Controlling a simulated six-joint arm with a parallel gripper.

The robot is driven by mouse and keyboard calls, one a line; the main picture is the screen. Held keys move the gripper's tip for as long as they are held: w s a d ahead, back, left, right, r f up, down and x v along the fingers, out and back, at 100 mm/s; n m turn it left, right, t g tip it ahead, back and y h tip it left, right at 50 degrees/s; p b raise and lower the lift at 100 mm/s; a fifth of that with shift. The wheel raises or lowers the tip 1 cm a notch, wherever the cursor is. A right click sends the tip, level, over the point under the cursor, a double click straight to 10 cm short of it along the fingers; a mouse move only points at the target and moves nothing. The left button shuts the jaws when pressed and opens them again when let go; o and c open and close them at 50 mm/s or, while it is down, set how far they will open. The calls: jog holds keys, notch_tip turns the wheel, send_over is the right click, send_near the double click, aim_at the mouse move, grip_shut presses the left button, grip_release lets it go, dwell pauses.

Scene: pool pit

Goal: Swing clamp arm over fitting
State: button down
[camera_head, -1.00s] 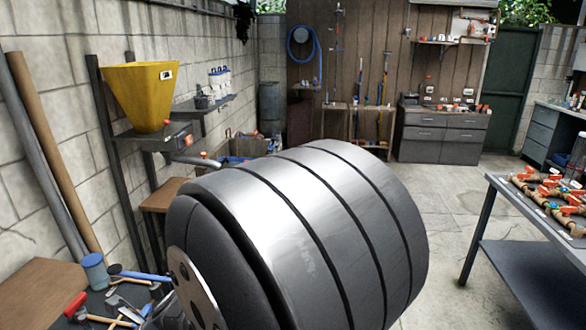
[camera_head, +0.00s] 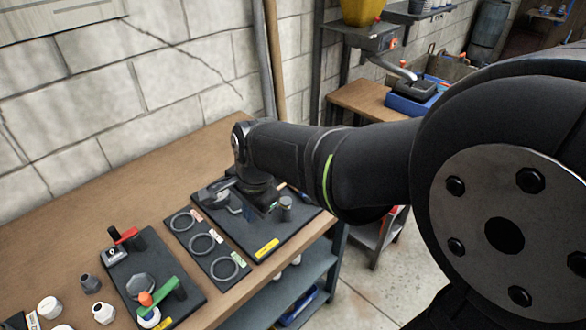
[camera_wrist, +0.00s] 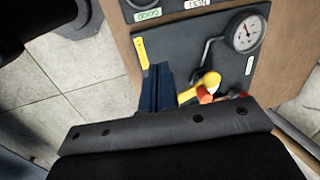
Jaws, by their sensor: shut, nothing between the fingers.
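A dark fixture board (camera_head: 190,290) lies on the bench at lower left in the head view. On it are a green arm (camera_head: 168,292) with an orange knob (camera_head: 145,299) at its end and a grey hexagonal fitting (camera_head: 140,286). The green arm lies beside the fitting, on its near side. A red handle (camera_head: 127,236) stands at the board's far end. My gripper (camera_wrist: 157,72) is shut and empty in the wrist view, over the gauge board, well to the right of the fixture board. In the head view my wrist partly hides the gauge board.
The gauge board (camera_head: 266,232) carries a pressure gauge (camera_wrist: 247,33) and a yellow handle (camera_wrist: 205,85) close to my fingers. A board with three rings (camera_head: 205,244) lies between it and the fixture board. Loose small fittings (camera_head: 90,283) stand left. The wall is behind the bench.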

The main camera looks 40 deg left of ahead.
notch_tip(320, 180, up, 5)
jog(key=a+n+t, duration=0.3)
jog(key=n+t, duration=0.1)
jog(key=n, duration=0.1)
jog(key=w+a+f, duration=0.3)
jog(key=w+f, duration=0.4)
jog(key=f, duration=0.2)
jog(key=shift+w+a, duration=0.25)
jog(key=shift+a, duration=0.1)
jog(key=w+m, duration=0.1)
jog(key=w+a+m+h, duration=0.1)
jog(key=m, duration=0.1)
jog(key=shift+a, duration=0.3)
jog(key=shift+s, duration=0.1)
